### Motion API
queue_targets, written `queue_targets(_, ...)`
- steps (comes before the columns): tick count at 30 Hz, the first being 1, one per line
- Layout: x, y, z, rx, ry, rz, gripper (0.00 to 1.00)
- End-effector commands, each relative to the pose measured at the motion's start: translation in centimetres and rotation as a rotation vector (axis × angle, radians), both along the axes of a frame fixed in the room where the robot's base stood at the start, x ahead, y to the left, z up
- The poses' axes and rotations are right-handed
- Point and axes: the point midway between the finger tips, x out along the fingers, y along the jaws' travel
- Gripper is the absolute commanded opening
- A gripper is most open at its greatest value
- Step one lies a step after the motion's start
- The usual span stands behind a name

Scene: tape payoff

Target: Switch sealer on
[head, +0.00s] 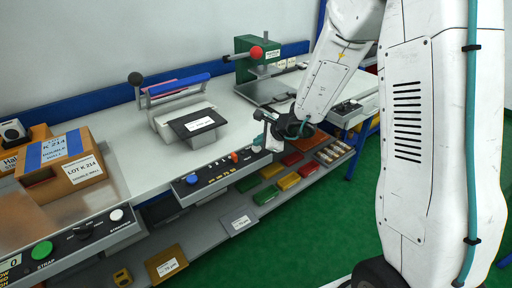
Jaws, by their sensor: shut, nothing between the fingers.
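The sealer (185,112), a pale machine with a blue bar and a dark labelled plate, stands on the white bench. Its control strip (212,176) runs along the bench's front edge. The strip bears a blue button (191,180), a small orange-red knob (234,157) and dark controls and markings. My gripper (262,134) is shut and empty at the right end of the strip. It covers part of that end. I cannot tell whether its tips touch a control, nor which way any switch is set.
A green press with a red ball knob (256,52) stands behind my gripper. Left are a taped carton (61,163) and a strapping panel with a green button (42,250). My arm hides the right side.

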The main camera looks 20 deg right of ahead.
Motion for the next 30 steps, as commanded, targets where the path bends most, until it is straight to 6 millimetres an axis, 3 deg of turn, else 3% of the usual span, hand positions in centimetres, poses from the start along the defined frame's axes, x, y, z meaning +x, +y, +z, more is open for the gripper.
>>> queue_targets(13, 0.0, 0.0, 0.8, -0.001, -0.001, 0.000, 0.00)
queue_targets(30, 0.1, 0.0, 6.2, -0.001, -0.003, 0.001, 0.00)
